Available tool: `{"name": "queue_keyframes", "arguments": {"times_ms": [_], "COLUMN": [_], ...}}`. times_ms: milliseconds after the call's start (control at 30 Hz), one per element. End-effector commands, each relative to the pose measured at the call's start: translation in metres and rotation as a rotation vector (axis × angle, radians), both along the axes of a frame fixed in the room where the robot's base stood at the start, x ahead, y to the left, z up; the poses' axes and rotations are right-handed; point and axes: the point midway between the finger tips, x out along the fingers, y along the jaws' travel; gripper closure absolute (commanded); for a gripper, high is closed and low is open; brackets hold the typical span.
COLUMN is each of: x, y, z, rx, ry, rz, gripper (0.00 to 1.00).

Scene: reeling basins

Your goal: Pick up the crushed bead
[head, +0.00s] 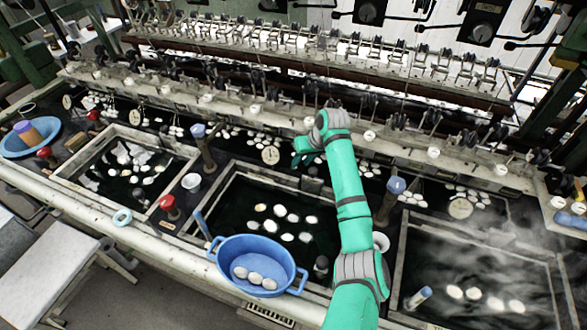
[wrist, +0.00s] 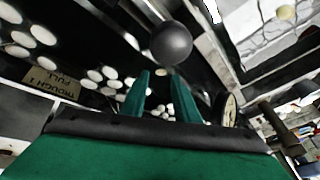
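I cannot make out for certain which thing is the crushed bead. In the wrist view, a smooth dark grey ball (wrist: 170,41) shows just beyond my fingertips; it looks round, and I cannot tell whether it is the bead or a knob. My gripper (wrist: 163,80) has its two green fingers apart, with nothing seen between them. In the head view my gripper (head: 296,154) is over the back edge of the middle basin, beside a round dial (head: 270,155). My wrist hides what lies right behind it.
White cocoons float in the middle basin (head: 225,205), the left basin (head: 75,165) and the steaming right basin (head: 403,250). A blue tub (head: 225,247) with several cocoons stands at the front rim. Upright handles (head: 388,205) and the reeling frame (head: 400,165) stand close around my arm.

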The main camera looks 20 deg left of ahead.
Motion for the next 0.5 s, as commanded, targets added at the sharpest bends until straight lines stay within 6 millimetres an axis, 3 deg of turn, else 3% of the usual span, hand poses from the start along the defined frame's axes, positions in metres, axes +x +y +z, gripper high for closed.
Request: {"name": "queue_keyframes", "arguments": {"times_ms": [500], "x": [0.012], "y": [0.026], "z": [-0.044], "rx": [0.000], "ry": [0.000], "rz": [0.001], "gripper": [0.72]}}
